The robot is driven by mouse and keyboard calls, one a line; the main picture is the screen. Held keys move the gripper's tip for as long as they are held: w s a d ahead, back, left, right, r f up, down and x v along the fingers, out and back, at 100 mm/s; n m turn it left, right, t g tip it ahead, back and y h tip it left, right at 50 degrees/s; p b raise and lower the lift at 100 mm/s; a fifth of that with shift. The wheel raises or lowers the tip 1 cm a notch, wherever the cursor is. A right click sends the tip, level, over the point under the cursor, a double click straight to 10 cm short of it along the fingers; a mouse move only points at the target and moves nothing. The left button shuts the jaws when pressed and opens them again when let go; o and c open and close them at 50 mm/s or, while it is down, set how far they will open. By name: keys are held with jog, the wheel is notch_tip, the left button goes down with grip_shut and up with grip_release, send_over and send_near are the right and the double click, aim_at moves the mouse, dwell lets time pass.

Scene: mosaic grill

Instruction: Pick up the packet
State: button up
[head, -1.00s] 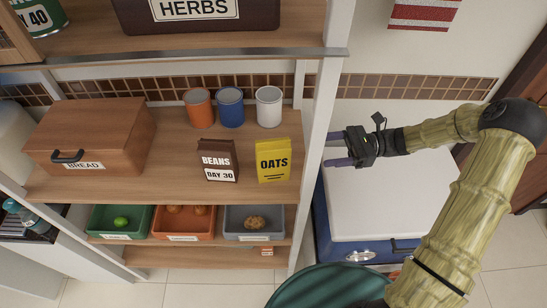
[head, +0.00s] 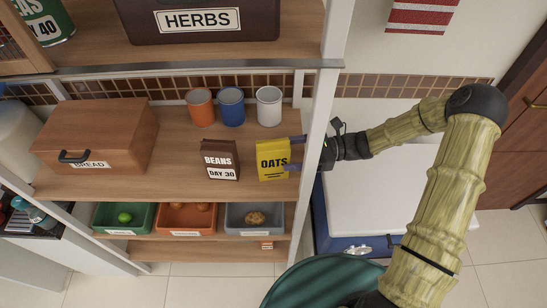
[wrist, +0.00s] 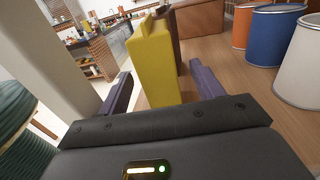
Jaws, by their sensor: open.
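The yellow OATS packet (head: 272,161) stands upright on the middle shelf, near the shelf's right post. The brown BEANS packet (head: 220,160) stands just left of it. My gripper (head: 292,153) reaches in from the right, past the post. Its fingers are open, with their tips at the right side of the yellow packet. In the wrist view the yellow packet (wrist: 153,62) stands ahead, between the lines of the two purple fingers, with a gap on each side. The brown packet (wrist: 175,40) shows partly behind it.
Orange (head: 200,107), blue (head: 231,106) and white (head: 268,106) cans stand behind the packets. The white shelf post (head: 312,130) is close beside my gripper. A wooden BREAD box (head: 95,135) is at the left. Coloured bins (head: 187,219) sit on the shelf below.

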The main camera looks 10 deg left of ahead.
aim_at(273, 156)
jog(key=p+x, duration=0.2)
jog(key=x, duration=0.2)
jog(key=shift+s+a+r, duration=0.1)
jog(key=shift+s+a, duration=0.05)
jog(key=shift+a, duration=0.15)
jog(key=shift+s+a, duration=0.1)
jog(key=shift+a, duration=0.15)
jog(key=c, duration=1.3)
